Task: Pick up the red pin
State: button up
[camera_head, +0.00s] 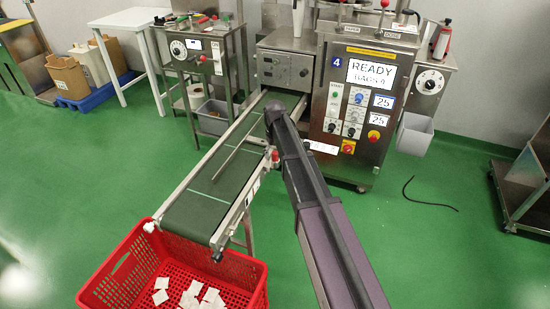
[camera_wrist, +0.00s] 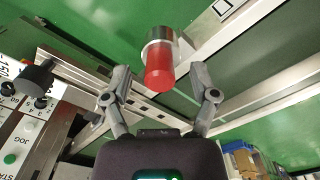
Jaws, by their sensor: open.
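The red pin (camera_wrist: 160,72) is a short red cylinder in a silver collar (camera_wrist: 159,36). In the wrist view it stands out from a metal rail, centred ahead of my gripper (camera_wrist: 159,80). The open fingers are on either side of it in the picture, with visible gaps and no contact seen. I cannot tell whether its end is between the fingertips or just beyond them. In the head view the pin (camera_head: 275,156) is on the right side rail of the conveyor, beside my arm. My fingers cannot be made out there.
The green conveyor (camera_head: 226,172) runs down to a red crate (camera_head: 258,283) holding several white teabags. A steel packing machine (camera_head: 340,163) reading READY stands behind my arm. A control panel with a black knob (camera_wrist: 36,75) is close at left in the wrist view.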

grip_shut()
dwell(0.3)
jog(key=shift+r, duration=0.15)
notch_tip(320, 180, up, 10)
jog(key=p, duration=1)
dwell(1.0)
notch_tip(320, 180, up, 6)
jog(key=p, duration=0.6)
send_over(275, 152)
jog(key=shift+s, duration=0.1)
dwell(0.7)
dwell(0.4)
jog(key=shift+r+p, duration=0.8)
jog(key=shift+p, duration=0.15)
